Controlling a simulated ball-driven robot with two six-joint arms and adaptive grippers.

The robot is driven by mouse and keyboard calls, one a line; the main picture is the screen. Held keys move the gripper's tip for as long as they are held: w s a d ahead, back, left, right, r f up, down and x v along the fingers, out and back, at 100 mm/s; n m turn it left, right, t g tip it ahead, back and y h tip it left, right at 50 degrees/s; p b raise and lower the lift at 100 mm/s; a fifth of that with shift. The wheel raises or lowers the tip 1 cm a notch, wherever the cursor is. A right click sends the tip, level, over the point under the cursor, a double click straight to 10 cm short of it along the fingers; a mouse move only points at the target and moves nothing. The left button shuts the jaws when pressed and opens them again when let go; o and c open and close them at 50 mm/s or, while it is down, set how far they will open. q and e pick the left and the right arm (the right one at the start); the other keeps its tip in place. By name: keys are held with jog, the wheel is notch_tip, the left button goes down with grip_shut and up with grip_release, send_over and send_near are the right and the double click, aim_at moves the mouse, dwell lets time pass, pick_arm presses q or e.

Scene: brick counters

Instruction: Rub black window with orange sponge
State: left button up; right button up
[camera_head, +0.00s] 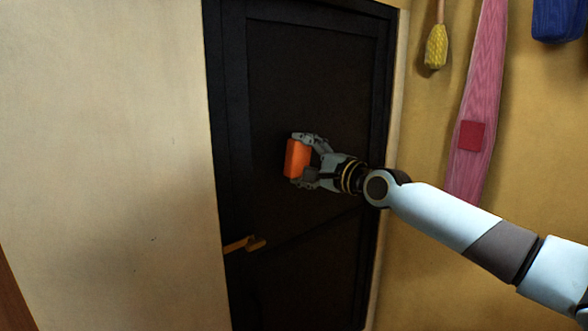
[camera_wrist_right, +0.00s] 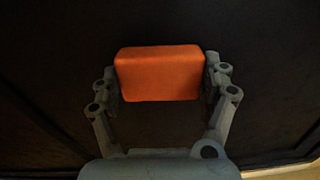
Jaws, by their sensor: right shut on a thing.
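The black window (camera_head: 315,90) is a tall dark framed panel in the middle of the head view. It also fills most of the background of the right wrist view (camera_wrist_right: 60,60). My right gripper (camera_head: 300,160) is shut on the orange sponge (camera_head: 296,159), a small block, in front of the panel's middle. In the right wrist view the sponge (camera_wrist_right: 158,73) sits between the two fingertips of the gripper (camera_wrist_right: 160,78). I cannot tell whether the sponge touches the panel. My left gripper is not in view.
A brass-coloured handle (camera_head: 245,244) sticks out at the panel's lower left. A pale wall (camera_head: 100,150) is on the left. On the yellow wall at right hang a yellow brush (camera_head: 436,47), a pink cloth (camera_head: 483,90) with a red patch, and a blue item (camera_head: 557,20).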

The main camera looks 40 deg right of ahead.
aim_at(269, 162)
jog(key=shift+d, duration=0.3)
jog(key=d+b, duration=0.2)
jog(key=b, duration=0.1)
jog(key=shift+w+d+f, duration=0.15)
jog(key=shift+d+f, duration=0.05)
jog(key=shift+d, duration=0.2)
jog(key=shift+d+r+b, duration=0.2)
jog(key=shift+d+b, duration=0.1)
jog(key=shift+d, duration=0.05)
jog(key=shift+r, duration=0.1)
jog(key=shift+a+p, duration=0.3)
jog(key=shift+p, duration=0.4)
jog(key=shift+a+r+p, duration=0.15)
jog(key=shift+a+p, duration=1.1)
jog(key=shift+a, duration=0.2)
jog(key=a+p, duration=0.2)
jog(key=shift+s+a, duration=0.2)
jog(key=shift+a, duration=0.2)
jog(key=shift+a+p, duration=0.45)
jog(key=shift+a, duration=0.1)
jog(key=shift+s+a+p, duration=0.1)
jog(key=shift+a+p, duration=0.45)
jog(key=shift+a, duration=0.1)
jog(key=shift+s+a+f+p, duration=0.1)
jog(key=shift+a+p, duration=0.15)
jog(key=shift+a, duration=0.3)
jog(key=shift+s+a+f+p, duration=0.1)
jog(key=shift+a+p, duration=0.1)
jog(key=shift+a, duration=0.3)
